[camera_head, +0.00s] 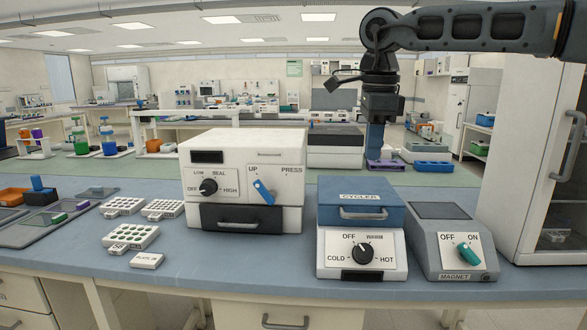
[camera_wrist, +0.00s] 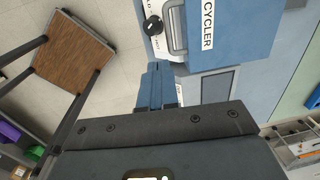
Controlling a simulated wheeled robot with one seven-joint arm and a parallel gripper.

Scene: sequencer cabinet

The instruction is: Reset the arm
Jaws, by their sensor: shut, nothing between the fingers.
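My gripper (camera_head: 374,154) hangs from my arm at the upper right of the head view, pointing down above and behind the blue-topped cycler (camera_head: 360,195). Its blue fingers are closed together with nothing between them. In the wrist view the closed fingers (camera_wrist: 155,85) point up the picture, beside the cycler's blue lid (camera_wrist: 240,30) and its handle. The arm reaches in from the right edge of the head view, raised clear of the bench. No contact with any device shows.
On the blue bench (camera_head: 160,270) stand a white sealer (camera_head: 243,165) with a drawer, several white racks at left, and a magnet unit (camera_head: 453,240) at right. A tall white cabinet (camera_head: 525,150) borders the right side. A brown-topped stool (camera_wrist: 72,53) shows in the wrist view.

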